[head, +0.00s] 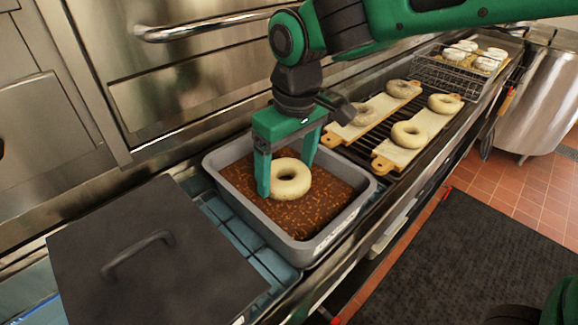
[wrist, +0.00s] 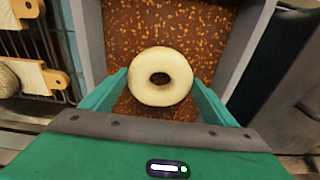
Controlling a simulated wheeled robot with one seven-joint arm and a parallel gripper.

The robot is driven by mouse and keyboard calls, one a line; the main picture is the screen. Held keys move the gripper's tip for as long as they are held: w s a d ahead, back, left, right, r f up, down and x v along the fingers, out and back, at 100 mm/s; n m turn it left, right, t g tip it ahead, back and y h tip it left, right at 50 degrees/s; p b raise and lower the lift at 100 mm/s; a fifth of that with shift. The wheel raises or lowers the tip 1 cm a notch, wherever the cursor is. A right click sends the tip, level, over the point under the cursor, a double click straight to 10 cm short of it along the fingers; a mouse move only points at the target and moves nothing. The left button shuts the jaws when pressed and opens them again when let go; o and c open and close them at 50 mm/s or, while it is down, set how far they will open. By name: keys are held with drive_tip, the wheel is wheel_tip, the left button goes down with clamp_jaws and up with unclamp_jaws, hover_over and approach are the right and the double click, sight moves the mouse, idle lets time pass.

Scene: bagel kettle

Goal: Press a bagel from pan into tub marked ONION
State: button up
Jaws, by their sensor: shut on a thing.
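My gripper (head: 287,176) points down inside the grey tub (head: 225,195), its two green fingers shut on the sides of a pale bagel (head: 290,188). The bagel lies level over the brown, flecked topping (head: 330,190) that covers the tub's floor; I cannot tell whether it touches it. The wrist view also shows the bagel (wrist: 160,92) between the fingers, with topping (wrist: 195,25) around it. A pale label (head: 335,232) is on the tub's front wall, too small to read. No clear pan shows around the held bagel.
Several bagels (head: 409,134) rest on pale boards (head: 430,121) over a dark grate at the right. Behind them is a wire rack (head: 445,78) near pale round pieces. A dark lid with a handle (head: 140,250) lies left of the tub. Metal drawers (head: 190,95) stand close behind.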

drive_tip(key=shift+r, duration=0.1)
wheel_tip(320, 180, up, 10)
idle(1.3)
